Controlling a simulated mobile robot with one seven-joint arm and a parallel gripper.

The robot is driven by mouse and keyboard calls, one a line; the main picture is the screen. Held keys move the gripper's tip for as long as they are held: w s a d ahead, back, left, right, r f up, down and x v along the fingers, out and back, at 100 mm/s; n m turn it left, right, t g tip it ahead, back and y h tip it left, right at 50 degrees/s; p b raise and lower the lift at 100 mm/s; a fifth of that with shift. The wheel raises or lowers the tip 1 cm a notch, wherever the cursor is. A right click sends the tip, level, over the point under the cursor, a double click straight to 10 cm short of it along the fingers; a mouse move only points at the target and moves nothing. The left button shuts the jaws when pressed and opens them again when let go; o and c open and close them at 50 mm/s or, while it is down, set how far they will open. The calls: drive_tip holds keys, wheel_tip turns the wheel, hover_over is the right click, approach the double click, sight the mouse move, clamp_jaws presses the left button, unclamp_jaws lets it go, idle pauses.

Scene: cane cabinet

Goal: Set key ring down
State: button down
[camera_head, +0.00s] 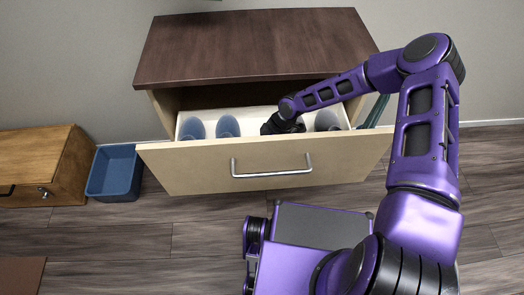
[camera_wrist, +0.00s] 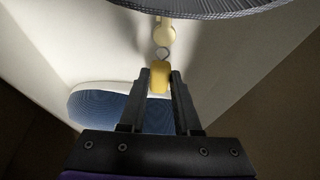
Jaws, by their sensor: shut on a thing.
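The key ring (camera_wrist: 160,76) is a yellow piece with a grey link and a pale yellow round part beyond it. In the wrist view my gripper (camera_wrist: 160,75) is shut on its near yellow piece. The round part hangs close to the drawer's pale inside surface; I cannot tell whether it touches. In the head view my gripper (camera_head: 283,124) reaches down into the open drawer (camera_head: 200,170). The key ring is hidden there.
Blue-grey rounded items (camera_head: 228,126) stand in the drawer left of my gripper, and a grey one (camera_head: 327,120) stands to its right. A blue patterned item (camera_wrist: 105,108) lies close by in the wrist view. A blue bin (camera_head: 115,173) and a wooden cabinet (camera_head: 62,165) stand left.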

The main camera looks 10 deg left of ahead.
drive_tip(key=shift+f, duration=0.8)
drive_tip(key=shift+f, duration=0.15)
drive_tip(key=c, duration=0.6)
unclamp_jaws()
drive_tip(key=p+v, duration=0.2)
drive_tip(key=v, duration=1)
drive_tip(key=shift+r, duration=0.2)
